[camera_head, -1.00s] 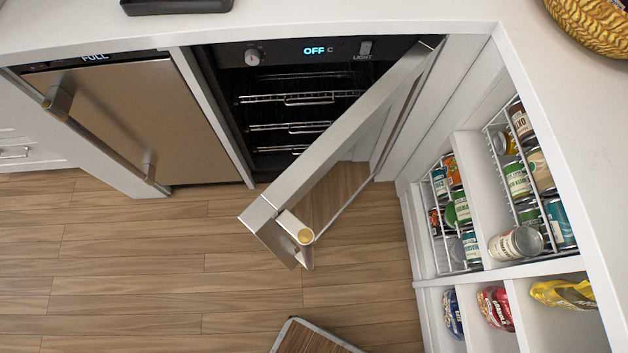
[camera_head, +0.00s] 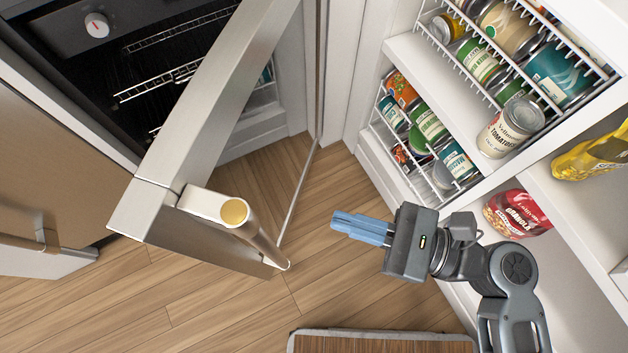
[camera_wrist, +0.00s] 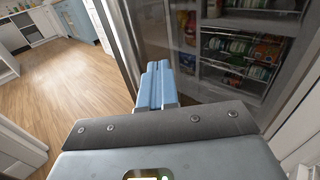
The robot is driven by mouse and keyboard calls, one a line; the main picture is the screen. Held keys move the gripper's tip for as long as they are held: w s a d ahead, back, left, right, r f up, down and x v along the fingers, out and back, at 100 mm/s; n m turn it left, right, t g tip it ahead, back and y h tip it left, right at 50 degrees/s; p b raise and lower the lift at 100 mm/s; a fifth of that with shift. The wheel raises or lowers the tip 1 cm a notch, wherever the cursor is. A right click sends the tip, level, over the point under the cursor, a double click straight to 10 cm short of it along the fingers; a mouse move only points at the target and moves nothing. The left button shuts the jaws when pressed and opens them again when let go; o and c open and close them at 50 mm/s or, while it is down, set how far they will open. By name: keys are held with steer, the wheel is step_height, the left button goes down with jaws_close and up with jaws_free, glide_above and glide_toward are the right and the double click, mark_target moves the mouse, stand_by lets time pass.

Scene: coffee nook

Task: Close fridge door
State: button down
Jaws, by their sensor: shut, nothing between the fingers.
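The fridge door (camera_head: 228,100) stands open in the head view, swung out from the dark fridge interior (camera_head: 110,60) with its wire racks. Its handle (camera_head: 236,213) with a brass-coloured end is at the door's free edge, on the left. My gripper (camera_head: 335,228) is shut and empty, to the right of the door, apart from it, and points left toward the glass side. In the wrist view, my blue fingers (camera_wrist: 157,70) are together, and the door's glass (camera_wrist: 205,60) fills the area ahead and right.
Shelves with wire racks of cans (camera_head: 425,125) stand close on the right, with a red snack bag (camera_head: 517,212) below. A closed steel-fronted appliance (camera_head: 50,150) is at the left. The floor between door and shelves is clear.

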steer(key=b, duration=0.2)
glide_toward(234, 188)
steer(key=x, duration=0.6)
steer(key=shift+a, duration=0.15)
steer(key=shift+w+a, duration=0.1)
steer(key=shift+a, duration=0.05)
steer(key=shift+a, duration=0.1)
